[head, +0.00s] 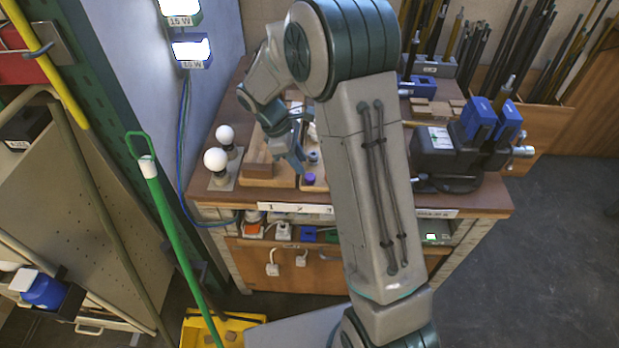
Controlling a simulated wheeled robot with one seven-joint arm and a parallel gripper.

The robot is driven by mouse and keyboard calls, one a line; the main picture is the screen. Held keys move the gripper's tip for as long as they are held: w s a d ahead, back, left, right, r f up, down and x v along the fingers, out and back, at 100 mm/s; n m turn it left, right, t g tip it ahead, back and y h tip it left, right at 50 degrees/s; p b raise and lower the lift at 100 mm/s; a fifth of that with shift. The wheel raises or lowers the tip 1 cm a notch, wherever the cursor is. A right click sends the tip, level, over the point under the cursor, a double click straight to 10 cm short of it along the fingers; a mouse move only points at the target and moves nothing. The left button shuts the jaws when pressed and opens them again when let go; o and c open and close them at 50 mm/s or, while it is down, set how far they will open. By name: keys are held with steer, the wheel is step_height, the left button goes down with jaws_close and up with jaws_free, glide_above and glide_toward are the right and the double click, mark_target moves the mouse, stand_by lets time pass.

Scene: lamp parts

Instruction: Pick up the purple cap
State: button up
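The small purple cap (309,179) sits in a shallow wooden tray (284,181) near the front of the workbench. My gripper (297,160) reaches down over the tray, up and to the left of the cap, and looks apart from it. Its fingers are small and partly overlapped in this view, so I cannot tell how far they are open. Nothing clearly shows between them. My forearm stands just right of the cap and hides the tray's right part.
A small dark part (313,158) stands behind the cap. A wooden block (258,163) is at left in the tray. Two white bulbs (216,159) stand further left. A dark vise (440,150) with blue jaws is at right, and several rods stand behind.

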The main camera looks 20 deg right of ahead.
mark_target(308, 176)
steer(key=shift+x, duration=2.7)
steer(key=shift+s, duration=0.1)
steer(key=c, duration=0.5)
